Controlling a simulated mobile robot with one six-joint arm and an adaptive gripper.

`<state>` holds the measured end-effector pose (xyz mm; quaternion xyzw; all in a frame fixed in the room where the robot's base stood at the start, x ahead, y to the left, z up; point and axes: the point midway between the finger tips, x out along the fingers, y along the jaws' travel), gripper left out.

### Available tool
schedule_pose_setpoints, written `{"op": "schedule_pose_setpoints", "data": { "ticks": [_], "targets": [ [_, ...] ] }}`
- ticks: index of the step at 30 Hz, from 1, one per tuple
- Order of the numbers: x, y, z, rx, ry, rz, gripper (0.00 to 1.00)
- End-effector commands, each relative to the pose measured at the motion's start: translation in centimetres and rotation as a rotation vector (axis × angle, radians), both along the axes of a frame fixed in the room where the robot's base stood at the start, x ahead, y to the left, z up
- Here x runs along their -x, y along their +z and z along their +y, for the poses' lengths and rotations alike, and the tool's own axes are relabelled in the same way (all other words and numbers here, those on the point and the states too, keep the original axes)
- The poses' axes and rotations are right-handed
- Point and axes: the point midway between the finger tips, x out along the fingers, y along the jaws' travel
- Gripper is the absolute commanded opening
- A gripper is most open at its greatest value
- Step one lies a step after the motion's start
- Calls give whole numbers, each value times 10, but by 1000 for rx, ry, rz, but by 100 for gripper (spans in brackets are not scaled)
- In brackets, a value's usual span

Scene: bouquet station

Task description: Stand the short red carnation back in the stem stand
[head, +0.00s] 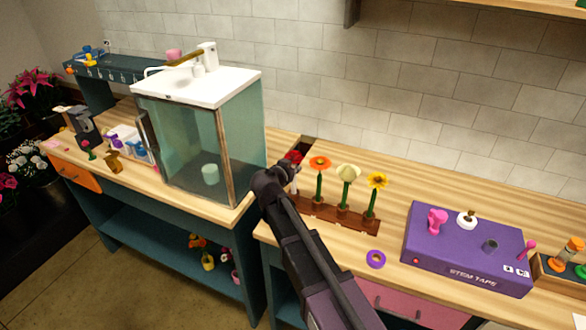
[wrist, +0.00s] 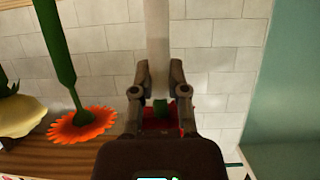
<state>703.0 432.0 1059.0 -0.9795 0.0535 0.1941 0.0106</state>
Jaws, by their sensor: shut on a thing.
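My gripper (head: 287,177) is at the left end of the stem stand (head: 330,213). In the wrist view my gripper (wrist: 160,95) is shut on the red carnation (wrist: 160,126), with a short green piece of stem between the fingers. The carnation's red head (head: 293,156) shows just above the gripper in the head view. The brown stand holds an orange flower (head: 320,163), a cream flower (head: 348,172) and a yellow flower (head: 377,181), all upright. My gripper hides the stand's left end, so I cannot tell whether the carnation's stem is in a hole.
A glass cabinet (head: 200,150) stands close on the left. A purple ring (head: 375,259) lies in front of the stand. A purple stem tape box (head: 465,265) is to the right.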

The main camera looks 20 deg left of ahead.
Motion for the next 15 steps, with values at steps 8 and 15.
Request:
{"op": "schedule_pose_setpoints", "data": {
  "ticks": [8, 15],
  "targets": [
    [0, -3, 0, 0, 0, 0, 0],
    [0, -7, 0, 0, 0, 0, 0]
  ]
}}
